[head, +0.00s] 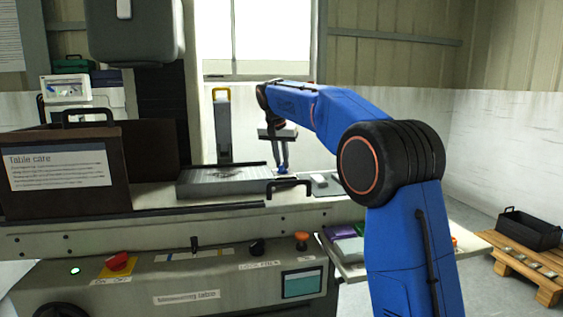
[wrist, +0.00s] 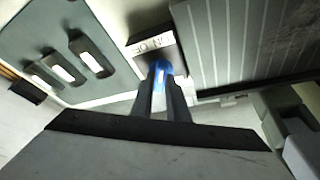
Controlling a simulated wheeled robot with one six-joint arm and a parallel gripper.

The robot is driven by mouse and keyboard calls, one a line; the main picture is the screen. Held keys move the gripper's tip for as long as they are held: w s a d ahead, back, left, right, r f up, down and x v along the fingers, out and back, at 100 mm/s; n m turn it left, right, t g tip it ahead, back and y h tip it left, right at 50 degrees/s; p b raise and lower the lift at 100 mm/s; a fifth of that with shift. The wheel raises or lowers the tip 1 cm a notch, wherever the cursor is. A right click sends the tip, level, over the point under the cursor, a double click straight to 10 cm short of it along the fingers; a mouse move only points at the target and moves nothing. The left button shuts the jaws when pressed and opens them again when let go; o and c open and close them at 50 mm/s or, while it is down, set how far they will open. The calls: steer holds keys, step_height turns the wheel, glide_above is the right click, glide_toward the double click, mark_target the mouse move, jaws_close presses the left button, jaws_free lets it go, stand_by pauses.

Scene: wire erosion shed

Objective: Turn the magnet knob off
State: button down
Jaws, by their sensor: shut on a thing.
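The magnet knob (wrist: 158,70) is blue and sits against a light plate with dark lettering (wrist: 155,44), seen upside down and partly cut off by the knob. My gripper (wrist: 162,92) is shut on the knob, one dark finger on each side. In the head view my gripper (head: 283,164) points down at the right end of the grey magnetic chuck (head: 215,184). The chuck's ribbed top (wrist: 250,35) fills the upper right of the wrist view. The fingers hide part of the knob, and I cannot tell its exact angle.
A black handle (head: 288,186) stands at the table edge near my gripper. A dark box labelled "Table care" (head: 68,205) is at left. The front panel carries a red switch (head: 118,262) and an orange knob (head: 301,237). A grey tray with dark blocks (wrist: 40,35) lies beside the knob.

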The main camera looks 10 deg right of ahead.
steer(key=n+y, duration=0.1)
steer(key=n, duration=0.2)
steer(key=shift+s+d+n+t, duration=0.1)
steer(key=shift+d+n+t, duration=0.05)
steer(key=shift+n+t, duration=0.25)
steer(key=n+y, duration=0.1)
steer(key=n, duration=0.2)
steer(key=shift+d+n+y, duration=0.15)
steer(key=shift+n+y, duration=0.15)
steer(key=shift+y, duration=0.1)
steer(key=n, duration=0.2)
steer(key=n+y, duration=0.1)
steer(key=n, duration=0.1)
steer(key=shift+d+g+y, duration=0.1)
steer(key=shift+g+y, duration=0.2)
steer(key=shift+d+n+g+y, duration=0.1)
steer(key=shift+n+g+y, duration=0.3)
steer(key=shift+n, duration=1.3)
steer(key=c, duration=1.7)
jaws_free()
